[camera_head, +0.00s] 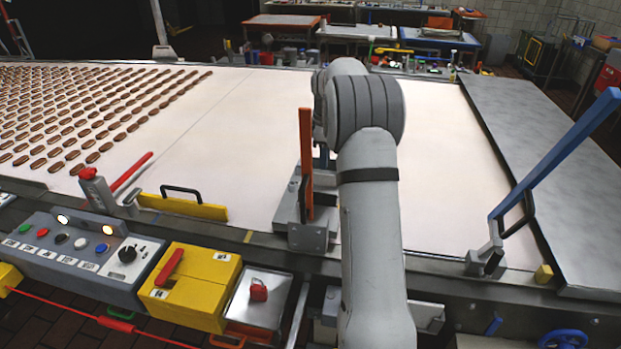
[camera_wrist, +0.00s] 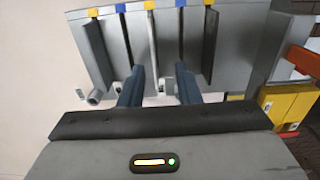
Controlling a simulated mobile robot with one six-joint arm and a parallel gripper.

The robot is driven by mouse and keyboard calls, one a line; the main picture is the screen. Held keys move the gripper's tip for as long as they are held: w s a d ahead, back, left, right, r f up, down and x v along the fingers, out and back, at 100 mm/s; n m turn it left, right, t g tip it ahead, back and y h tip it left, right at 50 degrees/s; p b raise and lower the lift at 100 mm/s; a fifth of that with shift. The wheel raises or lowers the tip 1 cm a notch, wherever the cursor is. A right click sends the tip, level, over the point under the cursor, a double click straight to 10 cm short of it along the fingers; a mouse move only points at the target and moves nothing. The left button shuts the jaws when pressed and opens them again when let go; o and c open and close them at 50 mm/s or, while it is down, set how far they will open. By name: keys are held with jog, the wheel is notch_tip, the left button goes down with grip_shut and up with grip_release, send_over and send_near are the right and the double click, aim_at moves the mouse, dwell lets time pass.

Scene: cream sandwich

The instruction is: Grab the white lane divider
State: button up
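In the wrist view a grey unit (camera_wrist: 218,45) has several upright plates with yellow and blue tabs along the top. A thin pale upright strip (camera_wrist: 154,50) in the middle, below a yellow tab, looks like the white lane divider, though I cannot be sure. My gripper (camera_wrist: 160,78) is open, with its two dark blue fingers apart. The strip appears between the fingers; I see no contact. In the head view my arm hides the gripper and the divider; part of a grey unit with an orange upright lever (camera_head: 306,165) shows left of the arm.
A pale conveyor belt (camera_head: 245,120) carries rows of brown biscuits at the left. A yellow guard (camera_head: 183,207) and a red-handled tool (camera_head: 98,190) are at its near edge. A control panel (camera_head: 80,250) and yellow box (camera_head: 190,285) stand in front. A blue lever (camera_head: 555,155) rises at the right.

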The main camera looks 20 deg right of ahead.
aim_at(322, 175)
jog(key=shift+w+d+f, duration=0.1)
jog(key=shift+w+f, duration=0.2)
jog(key=shift+w, duration=0.2)
jog(key=shift+s+f, duration=0.1)
jog(key=shift+f, duration=0.65)
jog(key=f, duration=0.2)
jog(key=f+p, duration=0.2)
jog(key=f, duration=0.1)
jog(key=shift+w+f, duration=0.25)
jog(key=shift+f, duration=0.1)
grip_shut()
